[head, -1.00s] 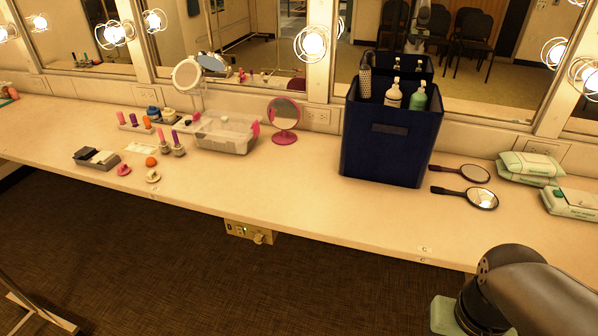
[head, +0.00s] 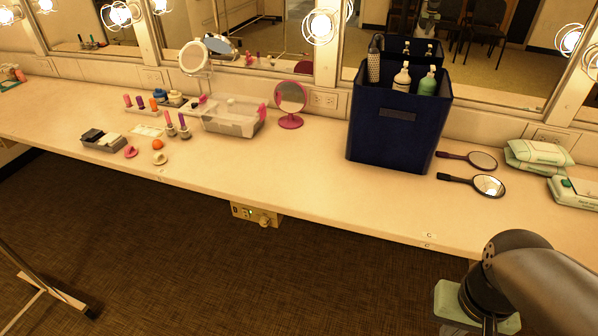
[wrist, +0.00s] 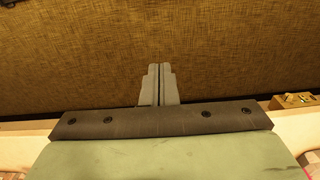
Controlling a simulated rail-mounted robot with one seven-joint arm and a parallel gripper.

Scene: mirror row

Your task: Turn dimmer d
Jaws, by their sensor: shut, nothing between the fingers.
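A brass-coloured dimmer box (head: 242,211) hangs under the front edge of the counter, left of the picture's middle in the head view. Its round knob (head: 265,221) sticks out at its right end. I cannot read a letter on the box. A similar brass box (wrist: 296,100) shows at the right edge of the wrist view. My gripper (wrist: 159,66) is shut and empty, its two thin grey fingers together over the brown carpet. The gripper is apart from the box. In the head view my arm's wrist is at the lower right, and the fingers are out of sight.
The long counter (head: 300,190) carries a dark blue bin (head: 390,135), a clear tub (head: 232,122), a pink mirror (head: 290,101), hand mirrors (head: 490,186) and wipe packs (head: 538,154). A stand's foot (head: 45,290) is at lower left.

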